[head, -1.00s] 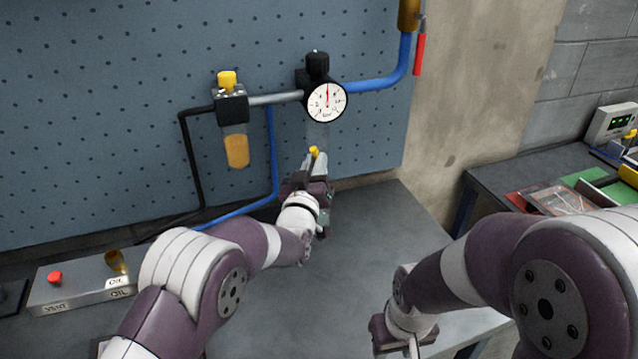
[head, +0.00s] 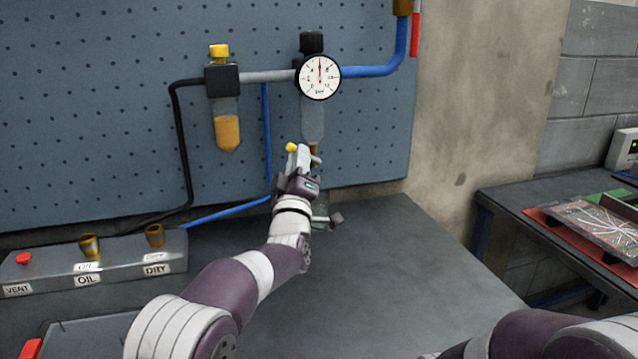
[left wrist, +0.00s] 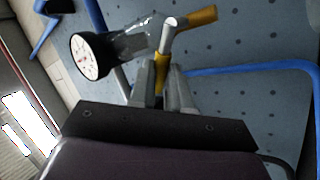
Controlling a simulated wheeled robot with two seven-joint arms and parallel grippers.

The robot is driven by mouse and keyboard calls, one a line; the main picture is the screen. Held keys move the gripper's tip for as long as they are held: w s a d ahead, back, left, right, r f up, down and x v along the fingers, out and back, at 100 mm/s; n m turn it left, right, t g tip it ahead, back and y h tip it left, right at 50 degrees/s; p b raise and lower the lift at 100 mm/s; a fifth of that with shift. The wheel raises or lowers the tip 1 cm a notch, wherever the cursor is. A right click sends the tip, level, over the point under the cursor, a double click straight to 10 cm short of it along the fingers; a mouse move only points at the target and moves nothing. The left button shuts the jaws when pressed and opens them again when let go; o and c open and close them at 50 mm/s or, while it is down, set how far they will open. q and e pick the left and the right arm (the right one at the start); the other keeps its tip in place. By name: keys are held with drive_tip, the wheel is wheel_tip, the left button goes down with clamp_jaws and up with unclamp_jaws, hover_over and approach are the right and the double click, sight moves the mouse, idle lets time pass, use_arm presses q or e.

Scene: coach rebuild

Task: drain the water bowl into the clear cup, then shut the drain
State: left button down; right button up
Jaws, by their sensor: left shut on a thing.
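The clear water bowl (head: 312,118) hangs under the gauge on the pegboard; it also shows in the left wrist view (left wrist: 128,46). I cannot tell a water level in it. A brass drain piece (head: 314,150) sits at its foot, partly behind my fingers. My left gripper (head: 303,158) is shut on the yellow drain lever (left wrist: 162,68), just below the bowl. A yellow tip (head: 291,147) shows at the fingers' left. A small greyish, partly clear shape (head: 325,216) lies below the gripper; I cannot tell whether it is the clear cup. My right gripper is out of view.
A second bowl with amber liquid (head: 228,132) hangs left of the gauge (head: 320,77). A grey box (head: 120,268) labelled VENT, OIL and DRY stands on the bench at left, with a red button and brass cups. The bench (head: 400,255) is clear at right.

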use_arm(q)
drive_tip(key=shift+f+n+t+y+b, duration=0.2)
drive_tip(key=shift+f+n+y+b, duration=0.3)
drive_tip(key=shift+n+y+b, duration=1.05)
drive_tip(key=shift+f+n+t+y+b, duration=0.2)
drive_tip(key=shift+f+n+y+b, duration=0.5)
drive_tip(key=shift+n, duration=1.4)
drive_tip(key=shift+f+n+t+y+b, duration=0.2)
drive_tip(key=shift+f+n+y+b, duration=0.1)
drive_tip(key=shift+n+y+b, duration=1.3)
drive_tip(key=shift+a+n+p, duration=0.1)
drive_tip(key=shift+n+p, duration=0.2)
drive_tip(key=shift+n, duration=0.15)
drive_tip(key=c, duration=1.1)
unclamp_jaws()
drive_tip(key=shift+f, duration=0.1)
